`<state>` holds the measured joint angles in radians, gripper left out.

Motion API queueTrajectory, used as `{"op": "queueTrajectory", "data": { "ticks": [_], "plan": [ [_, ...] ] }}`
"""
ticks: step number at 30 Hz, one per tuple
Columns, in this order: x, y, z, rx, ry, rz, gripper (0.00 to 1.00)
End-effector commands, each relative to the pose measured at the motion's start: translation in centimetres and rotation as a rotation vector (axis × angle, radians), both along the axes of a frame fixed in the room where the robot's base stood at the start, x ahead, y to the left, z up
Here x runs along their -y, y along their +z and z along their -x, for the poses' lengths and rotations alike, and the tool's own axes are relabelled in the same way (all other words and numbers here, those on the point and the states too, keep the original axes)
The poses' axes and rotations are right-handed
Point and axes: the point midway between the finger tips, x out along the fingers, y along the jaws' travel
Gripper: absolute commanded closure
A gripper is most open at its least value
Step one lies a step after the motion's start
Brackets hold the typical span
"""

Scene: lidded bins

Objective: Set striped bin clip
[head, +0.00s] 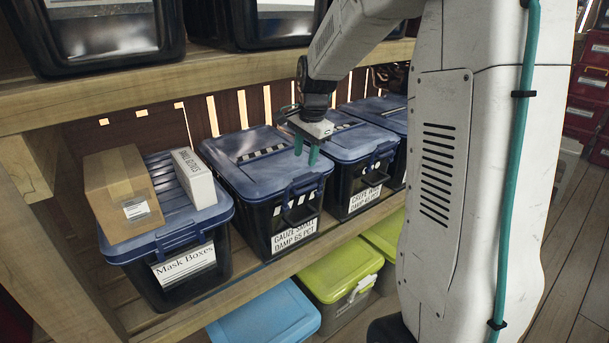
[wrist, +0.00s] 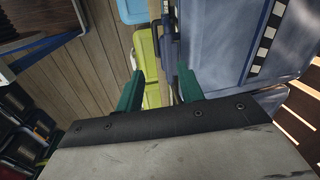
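The striped bin (head: 262,188) is a dark bin with a blue lid, in the middle of the shelf in the head view. Its lid has a black-and-white checked strip, and its front shows white stripes and a label reading "Gauze Small Damp 65 pct". A blue clip (head: 303,186) sits at the lid's front edge; I cannot tell whether it is fastened. My gripper (head: 306,152) points down above the lid's right side, its two green fingers apart and empty. In the wrist view, my gripper (wrist: 160,75) is beside the blue lid (wrist: 212,45) with its checked strip (wrist: 264,40).
On the left, the "Mask Boxes" bin (head: 175,265) carries a brown carton (head: 120,190) and a white box (head: 194,178). Another blue-lidded bin (head: 352,142) stands close on the right. A green-lidded bin (head: 340,268) is below. An upper shelf (head: 200,75) runs overhead.

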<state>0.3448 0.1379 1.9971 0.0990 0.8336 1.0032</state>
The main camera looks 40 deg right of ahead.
Motion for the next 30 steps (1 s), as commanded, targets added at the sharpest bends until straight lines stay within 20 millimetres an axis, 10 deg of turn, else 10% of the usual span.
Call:
{"op": "queueTrajectory", "data": {
  "ticks": [19, 30],
  "plan": [
    [2.3, -8.4, -3.3, 0.002, -0.127, -0.022, 0.62],
    [2.3, -9.7, -3.7, 0.005, -0.126, -0.021, 0.62]
  ]
}}
